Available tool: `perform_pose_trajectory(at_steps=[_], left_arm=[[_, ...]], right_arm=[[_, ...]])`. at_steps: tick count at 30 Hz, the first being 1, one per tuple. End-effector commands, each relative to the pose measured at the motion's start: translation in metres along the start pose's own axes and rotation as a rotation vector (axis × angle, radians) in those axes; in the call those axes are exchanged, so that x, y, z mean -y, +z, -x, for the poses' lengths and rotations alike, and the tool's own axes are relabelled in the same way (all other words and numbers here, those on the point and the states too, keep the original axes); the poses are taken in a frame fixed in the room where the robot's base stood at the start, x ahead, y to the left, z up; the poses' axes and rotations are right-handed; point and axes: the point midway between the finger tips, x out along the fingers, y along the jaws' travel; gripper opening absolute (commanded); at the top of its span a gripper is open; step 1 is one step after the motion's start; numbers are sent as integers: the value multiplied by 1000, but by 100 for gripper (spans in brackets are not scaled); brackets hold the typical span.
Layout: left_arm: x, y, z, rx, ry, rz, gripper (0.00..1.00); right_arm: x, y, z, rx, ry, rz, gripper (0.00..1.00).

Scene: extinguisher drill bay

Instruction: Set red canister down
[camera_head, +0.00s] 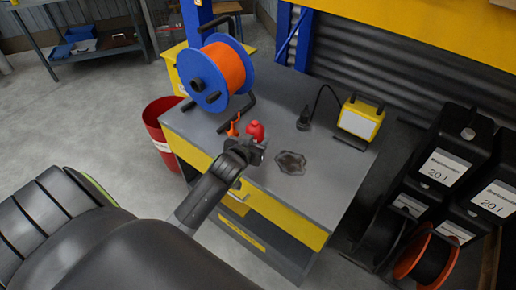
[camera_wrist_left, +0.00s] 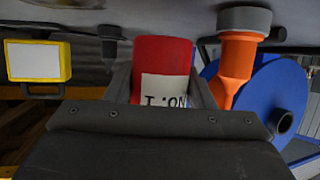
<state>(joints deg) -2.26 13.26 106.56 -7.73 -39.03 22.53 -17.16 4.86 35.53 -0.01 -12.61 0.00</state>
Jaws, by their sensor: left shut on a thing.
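The red canister (camera_head: 255,131) is at the workbench's front left, with my left gripper (camera_head: 250,150) in front of it. In the left wrist view, which looks upside down, the red canister (camera_wrist_left: 163,60) with a white lettered label (camera_wrist_left: 163,91) sits between the two fingers. My left gripper (camera_wrist_left: 160,92) is shut on it. The canister is on or close above the grey bench top (camera_head: 240,108); I cannot tell if it touches. Its lower part is hidden by the gripper in the head view. My right gripper is not in view.
An orange funnel-like object (camera_head: 233,128) stands close beside the canister. A blue reel with orange cord (camera_head: 228,70) is behind it. A dark patch (camera_head: 290,162), a black nozzle-like item (camera_head: 303,120) and a yellow lamp (camera_head: 360,120) are to the right. A red bin (camera_head: 160,120) stands left.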

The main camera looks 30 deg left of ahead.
Motion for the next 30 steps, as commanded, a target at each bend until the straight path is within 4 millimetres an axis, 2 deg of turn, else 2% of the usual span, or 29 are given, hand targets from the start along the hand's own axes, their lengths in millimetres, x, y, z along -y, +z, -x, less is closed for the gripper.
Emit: perform_pose_trajectory(at_steps=[7, 20, 21, 25, 30], left_arm=[[-1, 30, -12, 0, 1, 1, 17], [-1, 36, -15, -2, 1, 0, 17], [0, 36, -15, 0, 0, 0, 53], [0, 36, -15, 1, 0, 0, 70], [0, 36, -15, 1, 0, 0, 71]], right_arm=[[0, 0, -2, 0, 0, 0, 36], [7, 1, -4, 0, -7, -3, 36], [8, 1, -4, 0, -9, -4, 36], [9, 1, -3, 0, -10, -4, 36], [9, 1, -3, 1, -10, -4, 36]])
